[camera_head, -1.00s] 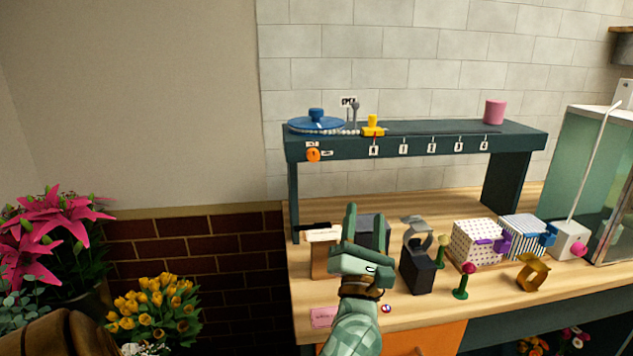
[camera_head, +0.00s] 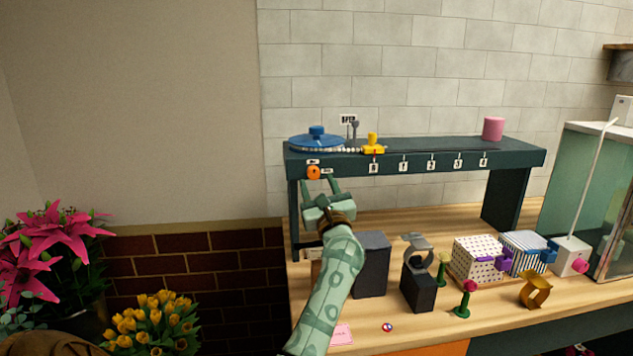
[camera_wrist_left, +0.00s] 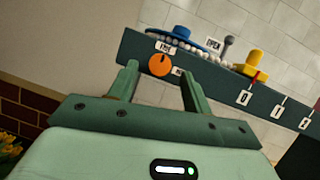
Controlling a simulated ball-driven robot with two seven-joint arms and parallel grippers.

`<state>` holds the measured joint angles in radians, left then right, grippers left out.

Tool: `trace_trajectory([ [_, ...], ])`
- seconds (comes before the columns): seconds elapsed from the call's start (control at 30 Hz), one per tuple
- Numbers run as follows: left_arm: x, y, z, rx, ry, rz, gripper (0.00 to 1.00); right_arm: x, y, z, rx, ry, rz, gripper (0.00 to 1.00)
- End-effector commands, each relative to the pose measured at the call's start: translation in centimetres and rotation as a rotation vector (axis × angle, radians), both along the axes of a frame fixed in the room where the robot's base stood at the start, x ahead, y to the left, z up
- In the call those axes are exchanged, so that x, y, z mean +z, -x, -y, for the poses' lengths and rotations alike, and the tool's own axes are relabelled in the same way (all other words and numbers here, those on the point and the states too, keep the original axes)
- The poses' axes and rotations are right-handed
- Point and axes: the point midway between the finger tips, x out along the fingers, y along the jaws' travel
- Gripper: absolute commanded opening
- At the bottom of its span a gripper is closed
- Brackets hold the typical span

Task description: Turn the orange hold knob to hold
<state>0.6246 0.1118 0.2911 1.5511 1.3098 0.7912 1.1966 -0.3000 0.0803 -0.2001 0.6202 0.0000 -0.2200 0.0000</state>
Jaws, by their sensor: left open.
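The orange hold knob (camera_head: 313,172) sits on the front face of the dark green shelf (camera_head: 425,160), near its left end. It has small white labels above it and to its right. In the left wrist view the orange knob (camera_wrist_left: 159,65) shows a dark mark on its face and appears just beyond and between my fingertips. My left gripper (camera_head: 319,186) is open and empty, just below and in front of the knob. Its two fingers (camera_wrist_left: 158,80) point up toward the knob, apart from each other. My right gripper is not in view.
On the shelf stand a blue disc (camera_head: 316,140), a lever (camera_head: 354,130), a yellow slider (camera_head: 373,143) and a pink cylinder (camera_head: 493,128). Below, the wooden table holds dark blocks (camera_head: 372,265), patterned boxes (camera_head: 478,260) and small pins. Free space lies left of the shelf.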

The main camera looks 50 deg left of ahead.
Motion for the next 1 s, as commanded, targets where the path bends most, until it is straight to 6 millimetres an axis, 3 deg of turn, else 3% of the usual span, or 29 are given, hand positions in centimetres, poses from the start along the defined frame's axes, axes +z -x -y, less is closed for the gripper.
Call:
trace_trajectory([
  [0.2,0.7,-0.9,-1.6,0.000,0.000,0.000,0.49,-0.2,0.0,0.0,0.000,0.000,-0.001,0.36],
  [0.47,0.8,-0.9,-1.7,-0.001,-0.001,-0.001,0.49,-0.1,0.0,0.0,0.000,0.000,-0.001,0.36],
  [0.63,0.8,-0.9,-1.7,0.000,-0.001,-0.002,0.08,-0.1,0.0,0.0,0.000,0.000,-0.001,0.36],
  [0.67,0.8,-0.9,-1.7,0.000,-0.001,-0.002,0.05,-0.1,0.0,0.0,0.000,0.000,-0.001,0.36],
  [1.0,0.9,-0.8,-1.7,0.001,-0.023,-0.032,0.05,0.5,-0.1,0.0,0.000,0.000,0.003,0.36],
])
